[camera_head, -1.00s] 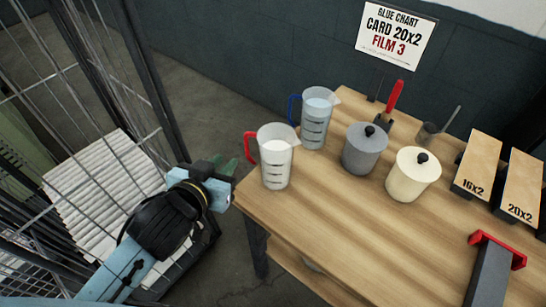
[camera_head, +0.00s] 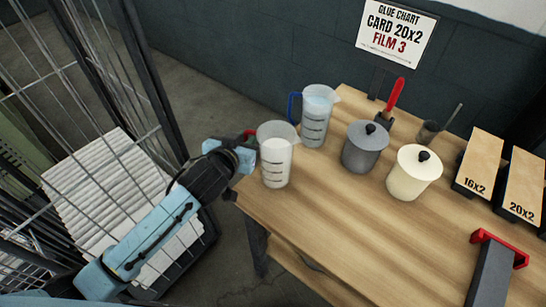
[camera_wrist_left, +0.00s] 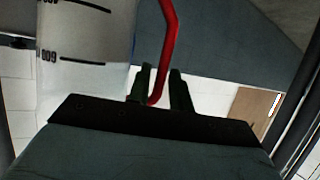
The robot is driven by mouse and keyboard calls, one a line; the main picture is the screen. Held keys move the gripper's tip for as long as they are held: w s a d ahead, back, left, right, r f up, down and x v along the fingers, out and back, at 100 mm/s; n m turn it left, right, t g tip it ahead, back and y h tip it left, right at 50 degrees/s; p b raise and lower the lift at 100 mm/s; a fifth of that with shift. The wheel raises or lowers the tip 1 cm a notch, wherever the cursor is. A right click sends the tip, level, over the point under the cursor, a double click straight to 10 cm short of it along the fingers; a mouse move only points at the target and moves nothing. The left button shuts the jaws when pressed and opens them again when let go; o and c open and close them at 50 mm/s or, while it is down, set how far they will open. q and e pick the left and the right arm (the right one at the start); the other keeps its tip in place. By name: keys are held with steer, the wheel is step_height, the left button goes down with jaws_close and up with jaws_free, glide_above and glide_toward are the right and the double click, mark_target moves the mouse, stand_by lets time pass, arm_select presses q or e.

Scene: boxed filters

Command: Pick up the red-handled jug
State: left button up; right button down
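The red-handled jug (camera_head: 275,160) is clear with dark marks and white contents, and stands upright on the table's left corner. Its red handle (camera_wrist_left: 169,40) shows in the left wrist view, and the jug's marked wall (camera_wrist_left: 85,50) is to its left. My left gripper (camera_head: 249,142) is at the handle side of the jug in the head view. In the left wrist view its two fingers (camera_wrist_left: 161,76) are apart, one on each side of the handle's lower part, with small gaps showing. The handle is mostly hidden in the head view. My right gripper is not in view.
A blue-handled jug (camera_head: 317,120) stands just behind. A grey lidded pot (camera_head: 364,150) and a cream lidded pot (camera_head: 412,177) stand to the right. A wire cage cart (camera_head: 152,75) with white stacked sheets (camera_head: 100,190) is at left. The table's front middle (camera_head: 340,225) is clear.

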arm_select(q)
steer(key=shift+w+d+f, duration=0.1)
steer(key=shift+w+f, duration=0.05)
steer(key=shift+w, duration=0.15)
jaws_close()
stand_by(1.2)
